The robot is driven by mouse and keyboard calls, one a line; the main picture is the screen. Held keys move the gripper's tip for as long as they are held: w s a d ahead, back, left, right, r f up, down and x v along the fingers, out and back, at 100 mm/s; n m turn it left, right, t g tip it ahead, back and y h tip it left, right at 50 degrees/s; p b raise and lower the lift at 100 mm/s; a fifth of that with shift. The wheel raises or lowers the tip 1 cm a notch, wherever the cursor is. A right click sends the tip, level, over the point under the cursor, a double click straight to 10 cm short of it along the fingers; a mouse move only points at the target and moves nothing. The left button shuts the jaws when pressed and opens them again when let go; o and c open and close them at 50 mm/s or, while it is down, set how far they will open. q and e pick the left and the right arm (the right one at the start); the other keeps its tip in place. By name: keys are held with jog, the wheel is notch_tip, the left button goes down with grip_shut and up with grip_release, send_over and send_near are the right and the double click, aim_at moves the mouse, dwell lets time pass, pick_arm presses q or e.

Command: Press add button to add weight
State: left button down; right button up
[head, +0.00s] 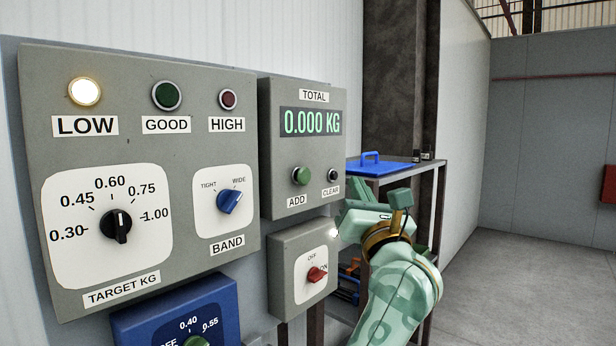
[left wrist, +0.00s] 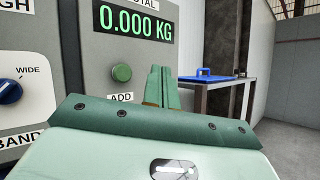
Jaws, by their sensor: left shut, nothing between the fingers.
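The green ADD button (head: 301,176) sits on the grey TOTAL panel (head: 280,150), under a display (head: 312,122) reading 0.000 KG. The black CLEAR button (head: 332,176) is to its right. In the left wrist view the ADD button (left wrist: 121,73) is left of my fingers, with the ADD label below it. My left gripper (head: 345,215) is shut and empty, in front of and to the right of the panel's lower right corner. Its closed fingers also show in the left wrist view (left wrist: 162,88), apart from the button. My right gripper is not in view.
A larger panel (head: 140,250) at left has a lit LOW lamp (head: 84,92), TARGET KG knob (head: 116,226) and BAND knob (head: 230,201). A red OFF/ON switch (head: 317,274) is below the TOTAL panel. A blue lid (head: 380,167) rests on a metal stand behind my arm.

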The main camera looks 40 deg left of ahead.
pick_arm(q)
send_near(310, 172)
jog(key=shift+w+d+r+p+x, duration=0.1)
jog(key=shift+d+x, duration=0.05)
jog(key=shift+x, duration=0.7)
jog(key=shift+w+d+r+p+x, duration=0.1)
jog(key=shift+d+r+x, duration=0.05)
jog(key=shift+x, duration=0.7)
jog(key=shift+d+r+p+x, duration=0.1)
jog(key=shift+d+x, duration=0.05)
jog(key=shift+x, duration=0.7)
jog(key=shift+a, duration=0.15)
jog(key=shift+a, duration=0.3)
jog(key=shift+w+a, duration=0.1)
jog(key=shift+a, duration=0.4)
dwell(0.7)
jog(key=shift+d+p, duration=0.15)
jog(key=shift+p, duration=0.15)
jog(key=shift+d, duration=0.75)
jog(key=shift+d, duration=0.1)
jog(key=shift+s+d, duration=0.15)
jog(key=shift+d, duration=1.05)
jog(key=shift+s+d, duration=0.1)
jog(key=shift+d, duration=1.1)
